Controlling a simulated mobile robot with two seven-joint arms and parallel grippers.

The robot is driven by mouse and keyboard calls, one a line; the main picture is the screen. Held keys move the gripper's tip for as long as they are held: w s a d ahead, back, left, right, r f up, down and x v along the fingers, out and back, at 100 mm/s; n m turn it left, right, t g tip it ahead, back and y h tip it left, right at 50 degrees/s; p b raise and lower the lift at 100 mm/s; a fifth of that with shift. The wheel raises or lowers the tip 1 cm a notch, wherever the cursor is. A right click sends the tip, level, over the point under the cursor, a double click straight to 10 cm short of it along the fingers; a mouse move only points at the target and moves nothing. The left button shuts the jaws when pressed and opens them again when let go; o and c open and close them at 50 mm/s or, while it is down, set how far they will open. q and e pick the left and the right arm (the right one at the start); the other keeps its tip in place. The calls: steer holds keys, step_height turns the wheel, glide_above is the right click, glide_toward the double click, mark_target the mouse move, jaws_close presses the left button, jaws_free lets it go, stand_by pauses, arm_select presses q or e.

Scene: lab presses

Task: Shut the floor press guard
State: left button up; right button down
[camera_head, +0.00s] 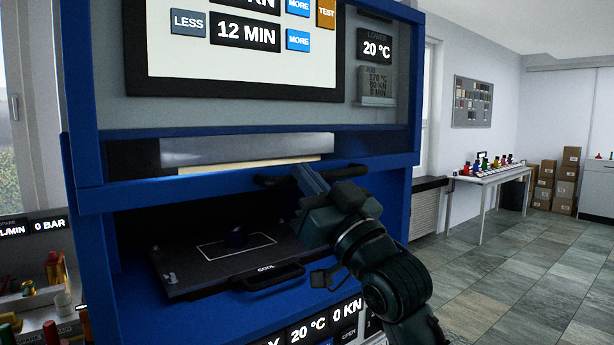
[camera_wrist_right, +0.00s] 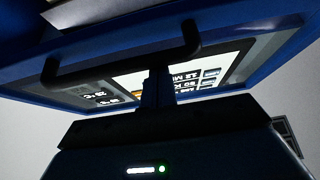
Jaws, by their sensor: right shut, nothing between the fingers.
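The floor press guard (camera_head: 88,160) is a blue frame with a clear window, in front of the press screen. Its lower edge is above the open bay, so the bay shows below it. A black bar handle (camera_head: 345,171) runs along the guard's lower edge; it also shows in the right wrist view (camera_wrist_right: 120,70). My right gripper (camera_head: 306,178) is shut and empty, with its fingertips at the handle. In the right wrist view the fingers (camera_wrist_right: 158,88) are close to the bar; I cannot tell whether they touch. My left gripper is not in view.
A cluttered bench (camera_head: 40,305) stands at left. A white table (camera_head: 490,176) and cardboard boxes (camera_head: 545,185) are far right. The floor at right is clear.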

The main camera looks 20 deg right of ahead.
arm_select(q)
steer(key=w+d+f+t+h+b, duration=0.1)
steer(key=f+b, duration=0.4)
steer(key=b, duration=0.9)
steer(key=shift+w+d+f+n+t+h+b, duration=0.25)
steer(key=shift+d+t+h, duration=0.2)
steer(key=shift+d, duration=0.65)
arm_select(e)
step_height(320, 180, down, 27)
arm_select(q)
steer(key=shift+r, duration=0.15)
arm_select(e)
steer(key=shift+r, duration=0.1)
